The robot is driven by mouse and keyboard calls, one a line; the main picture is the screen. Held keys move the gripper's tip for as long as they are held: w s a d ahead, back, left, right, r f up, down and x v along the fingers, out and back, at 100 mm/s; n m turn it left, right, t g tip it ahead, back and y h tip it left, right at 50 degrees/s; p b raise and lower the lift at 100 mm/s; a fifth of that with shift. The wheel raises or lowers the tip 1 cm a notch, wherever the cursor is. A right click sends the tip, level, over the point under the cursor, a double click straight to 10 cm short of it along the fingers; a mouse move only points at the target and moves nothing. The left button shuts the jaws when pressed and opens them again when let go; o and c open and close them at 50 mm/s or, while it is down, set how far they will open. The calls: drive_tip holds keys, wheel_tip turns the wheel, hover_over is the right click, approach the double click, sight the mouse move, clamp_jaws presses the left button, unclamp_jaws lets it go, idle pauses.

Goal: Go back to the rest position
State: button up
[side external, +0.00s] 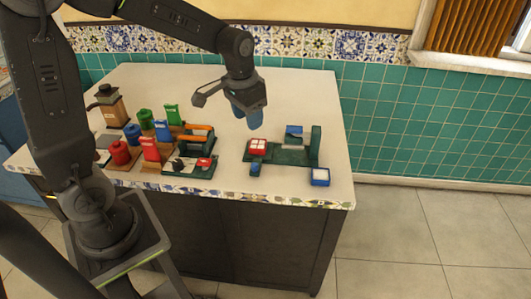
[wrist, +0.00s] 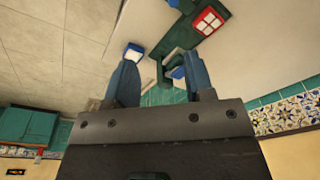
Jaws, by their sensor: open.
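My gripper (side external: 248,113) hangs above the white counter top, with its blue fingers pointing down, behind and a little left of a red and white block (side external: 257,146). In the wrist view my gripper (wrist: 160,85) has its two blue fingers wide apart, with nothing held between them. The red and white block also shows in the wrist view (wrist: 208,20), on a dark green stand. No samovar or teapot can be made out clearly.
The green stand (side external: 290,156) has an upright post at its right. A small blue box with a white top (side external: 320,177) stands near the counter's (side external: 290,90) right front. Red (side external: 120,153), blue and green canisters crowd the left. The counter's back right is clear.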

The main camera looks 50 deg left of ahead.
drive_tip(key=s+d+r+t, duration=0.2)
drive_tip(key=s+d+r, duration=0.1)
drive_tip(key=s, duration=0.5)
drive_tip(key=s+d+r+t, duration=0.2)
drive_tip(key=s+d+r, duration=0.1)
drive_tip(key=s, duration=0.5)
drive_tip(key=shift+s+r, duration=0.15)
drive_tip(key=shift+r, duration=0.7)
